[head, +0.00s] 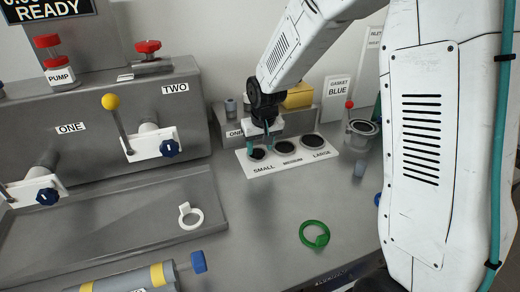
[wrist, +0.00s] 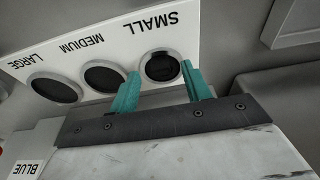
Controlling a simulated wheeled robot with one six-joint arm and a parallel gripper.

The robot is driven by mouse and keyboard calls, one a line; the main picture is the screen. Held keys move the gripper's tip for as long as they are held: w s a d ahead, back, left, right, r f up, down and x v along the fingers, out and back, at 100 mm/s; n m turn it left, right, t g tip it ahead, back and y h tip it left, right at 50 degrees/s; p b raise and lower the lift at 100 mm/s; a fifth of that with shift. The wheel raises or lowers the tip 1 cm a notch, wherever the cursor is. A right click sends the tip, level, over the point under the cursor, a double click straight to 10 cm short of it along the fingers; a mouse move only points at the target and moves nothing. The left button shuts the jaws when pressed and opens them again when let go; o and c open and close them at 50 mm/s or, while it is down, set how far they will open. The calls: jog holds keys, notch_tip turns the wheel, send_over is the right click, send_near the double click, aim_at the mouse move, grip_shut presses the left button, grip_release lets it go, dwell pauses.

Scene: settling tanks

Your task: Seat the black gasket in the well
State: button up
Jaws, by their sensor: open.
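My gripper (head: 260,146) points down at the SMALL end of a white board (head: 292,158) with three round dark recesses marked SMALL, MEDIUM and LARGE. In the wrist view the teal fingers of my gripper (wrist: 159,75) are apart, with their tips on either side of the SMALL recess (wrist: 162,68). Nothing shows gripped between them. The inside of this recess is dark, and I cannot tell whether a black gasket lies in it. I cannot make out the black gasket anywhere else. The MEDIUM recess (wrist: 104,77) and LARGE recess (wrist: 55,89) also look dark.
A green ring (head: 314,234) lies on the bench and a white ring (head: 190,216) on the tray at left. A yellow-knobbed lever (head: 118,122) juts out at left.

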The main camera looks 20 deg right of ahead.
jog(key=v, duration=0.5)
jog(key=shift+s+r, duration=0.15)
jog(key=shift+r, duration=0.2)
jog(key=s+d+r, duration=0.1)
jog(key=s+r, duration=0.2)
jog(key=s, duration=0.8)
jog(key=s+d+r, duration=0.1)
jog(key=s+r, duration=0.3)
jog(key=s, duration=0.6)
jog(key=s+d+r+g, duration=0.1)
jog(key=s+r, duration=0.3)
jog(key=s, duration=0.7)
jog(key=shift+s+r, duration=0.15)
jog(key=shift+s, duration=0.15)
